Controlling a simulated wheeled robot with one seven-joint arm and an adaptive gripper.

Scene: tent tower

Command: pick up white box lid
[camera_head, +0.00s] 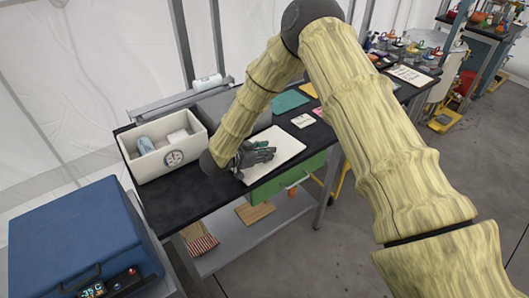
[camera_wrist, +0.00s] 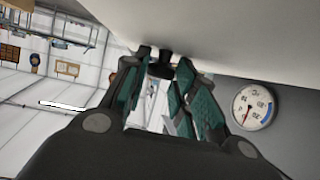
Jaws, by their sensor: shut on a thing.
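The white box lid (camera_head: 283,153) is a flat, pale panel at the front edge of the dark table, right of the white box. It also fills the upper part of the wrist view (camera_wrist: 230,28) as a broad pale surface. My gripper (camera_head: 258,154) is at the lid's left side, shut on it. In the wrist view its dark fingers with green pads (camera_wrist: 165,70) reach up to the lid's edge. The exact contact is partly hidden. I cannot tell whether the lid is clear of the table.
The open white box (camera_head: 143,165) has a dial and holds a bluish roll and a white item. A blue cooler (camera_head: 75,240) stands at front left. Teal cloth (camera_head: 289,101) and a small card (camera_head: 303,121) lie behind the lid. A green drawer (camera_head: 285,181) is below.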

